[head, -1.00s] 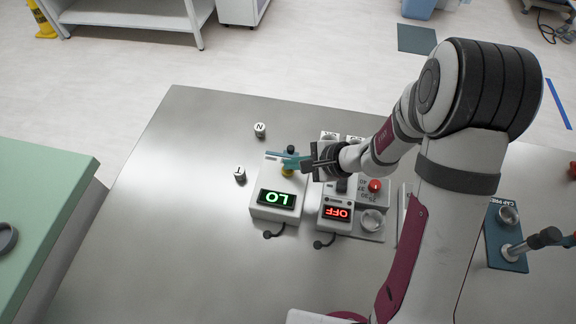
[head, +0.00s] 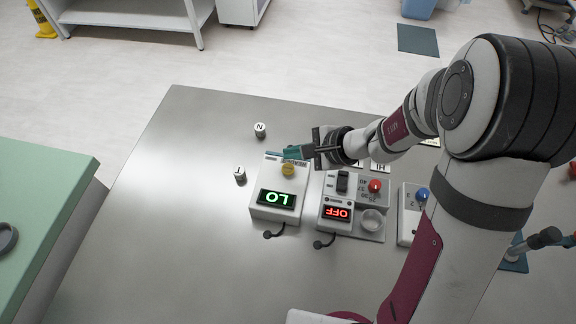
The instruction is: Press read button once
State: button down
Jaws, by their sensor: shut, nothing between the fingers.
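A white box (head: 272,214) with a green lit display reading LO upside down (head: 277,198) stands on the steel table. A yellow button (head: 288,170) sits on its top, near its far edge. Small lettering beside the button is too small to read surely.
Right of it, a second box shows a red OFF display (head: 337,214), a black rocker switch (head: 343,182), a red button (head: 375,186) and a round cup (head: 371,220). A box with a blue button (head: 421,194) is farther right. Small cylinders (head: 260,130) (head: 240,175) stand left. The table's left side is clear.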

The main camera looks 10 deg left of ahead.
jog(key=shift+r, duration=1.15)
jog(key=s+d+r+n+g+h, duration=0.1)
jog(key=s+d+r+n, duration=0.1)
jog(key=s+r+n, duration=0.3)
jog(key=s+d+r+g+h, duration=0.1)
jog(key=s+d+r, duration=0.15)
jog(key=s, duration=0.55)
jog(key=s+d+n+g+h, duration=0.1)
jog(key=s+d+n+h, duration=0.1)
jog(key=s+d+h, duration=0.3)
jog(key=s+d, duration=0.4)
jog(key=s, duration=0.1)
jog(key=shift+s+d, duration=0.15)
jog(key=shift+d, duration=0.05)
jog(key=shift+r, duration=0.1)
